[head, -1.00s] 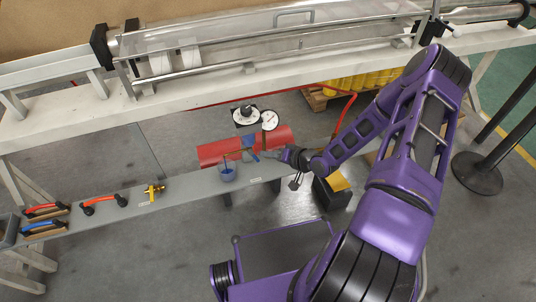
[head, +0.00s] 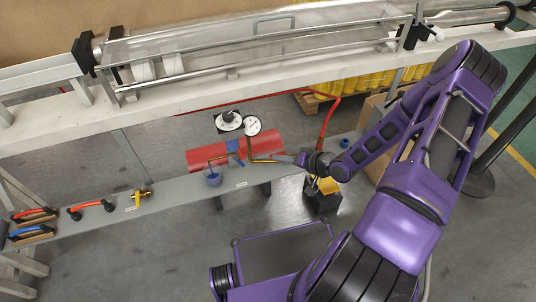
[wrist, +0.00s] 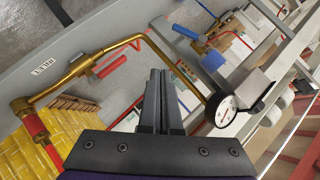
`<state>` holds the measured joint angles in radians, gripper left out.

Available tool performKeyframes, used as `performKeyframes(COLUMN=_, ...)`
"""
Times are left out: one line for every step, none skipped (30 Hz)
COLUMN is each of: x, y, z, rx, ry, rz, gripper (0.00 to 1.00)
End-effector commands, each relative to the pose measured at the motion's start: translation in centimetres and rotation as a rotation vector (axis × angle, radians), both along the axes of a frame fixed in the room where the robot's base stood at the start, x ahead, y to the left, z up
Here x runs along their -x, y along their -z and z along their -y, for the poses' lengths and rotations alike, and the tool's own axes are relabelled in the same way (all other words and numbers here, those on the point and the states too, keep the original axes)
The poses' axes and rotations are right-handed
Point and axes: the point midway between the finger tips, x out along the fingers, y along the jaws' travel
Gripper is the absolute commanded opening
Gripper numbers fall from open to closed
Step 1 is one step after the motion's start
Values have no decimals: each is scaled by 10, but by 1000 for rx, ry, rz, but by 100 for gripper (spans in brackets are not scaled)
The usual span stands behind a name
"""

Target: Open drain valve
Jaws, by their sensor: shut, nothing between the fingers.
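A blue handle (wrist: 186,32) is further back. I cannot tell which is the drain valve. My gripper (wrist: 160,72) is shut and empty, its fingers together, with the pipe beyond them. In the head view my gripper (head: 301,158) is over the bench, right of the red tank (head: 262,143); the valve handles are too small to make out there.
A round gauge (wrist: 226,108) stands close to the right of my fingers in the wrist view. A white beam (head: 180,103) with a clear tube runs behind.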

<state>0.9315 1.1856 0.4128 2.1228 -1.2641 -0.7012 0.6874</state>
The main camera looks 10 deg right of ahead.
Motion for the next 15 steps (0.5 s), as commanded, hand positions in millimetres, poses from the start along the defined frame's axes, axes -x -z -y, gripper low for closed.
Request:
performKeyframes(x=5, y=-3, z=6, rx=0, ry=3, rz=-1, gripper=0)
performKeyframes(x=8, y=-4, z=9, rx=0, ry=2, rz=0, gripper=0)
performKeyframes(x=10, y=-5, z=12, rx=1, ry=2, rz=0, gripper=0)
performKeyframes(x=12, y=-6, z=14, rx=1, ry=0, rz=0, gripper=0)
performKeyframes(x=14, y=-6, z=16, rx=1, ry=0, rz=0, gripper=0)
performKeyframes(x=16, y=-7, z=17, rx=0, ry=1, rz=-1, gripper=0)
performKeyframes(x=17, y=-7, z=18, rx=0, ry=1, rz=-1, gripper=0)
performKeyframes(x=17, y=-7, z=19, rx=-1, ry=0, rz=-1, gripper=0)
performKeyframes(x=18, y=-8, z=19, rx=-1, ry=0, rz=-1, gripper=0)
performKeyframes(x=18, y=-8, z=19, rx=-1, ry=0, rz=-1, gripper=0)
performKeyframes(x=18, y=-8, z=20, rx=-1, ry=0, rz=0, gripper=0)
performKeyframes(x=18, y=-8, z=19, rx=-1, ry=0, rz=0, gripper=0)
performKeyframes(x=18, y=-8, z=19, rx=-1, ry=-1, rz=-1, gripper=0)
performKeyframes(x=18, y=-8, z=19, rx=-1, ry=0, rz=0, gripper=0)
performKeyframes(x=18, y=-8, z=19, rx=-1, ry=0, rz=0, gripper=0)
